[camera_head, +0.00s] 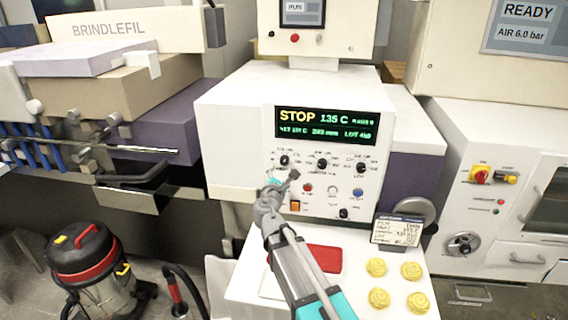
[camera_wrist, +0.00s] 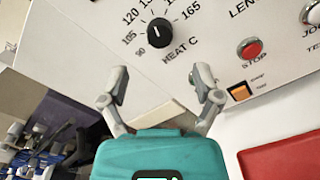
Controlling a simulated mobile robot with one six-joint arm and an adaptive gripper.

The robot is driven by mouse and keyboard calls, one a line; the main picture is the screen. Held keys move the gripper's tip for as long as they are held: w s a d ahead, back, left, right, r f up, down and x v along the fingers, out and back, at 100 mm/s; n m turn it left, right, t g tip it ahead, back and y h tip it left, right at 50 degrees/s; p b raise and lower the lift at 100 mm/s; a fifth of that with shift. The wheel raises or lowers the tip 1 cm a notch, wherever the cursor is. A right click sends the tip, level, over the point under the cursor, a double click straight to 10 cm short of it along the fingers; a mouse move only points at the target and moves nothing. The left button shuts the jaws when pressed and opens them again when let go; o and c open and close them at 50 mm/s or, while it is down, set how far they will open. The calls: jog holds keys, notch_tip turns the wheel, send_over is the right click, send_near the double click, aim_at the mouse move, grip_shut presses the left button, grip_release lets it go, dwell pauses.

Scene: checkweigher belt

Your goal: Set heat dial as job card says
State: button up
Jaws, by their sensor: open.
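The heat dial (camera_wrist: 159,31) is a black knob with a white mark, ringed by numbers from 90 to 165 and labelled HEAT C. Its mark points up, near the 135 region. In the head view the heat dial (camera_head: 284,160) is the left knob of the panel's upper row. My gripper (camera_wrist: 162,85) is open and empty, its fingers spread just short of the dial and not around it. It also shows in the head view (camera_head: 284,180). The job card (camera_head: 397,230) stands at lower right; its print is too small to read surely. The display (camera_head: 327,124) reads STOP 135 C.
Other knobs (camera_head: 322,163) and a red stop button (camera_wrist: 250,48) with an orange switch (camera_wrist: 239,91) sit close by. A red pad (camera_head: 318,258) and several yellow coils (camera_head: 379,298) lie on the white shelf below. A vacuum (camera_head: 90,262) stands at left.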

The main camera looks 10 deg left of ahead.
aim_at(284, 162)
jog(key=w, duration=0.7)
jog(key=shift+w+d, duration=0.1)
jog(key=shift+w, duration=0.2)
jog(key=shift+c, duration=0.2)
grip_shut()
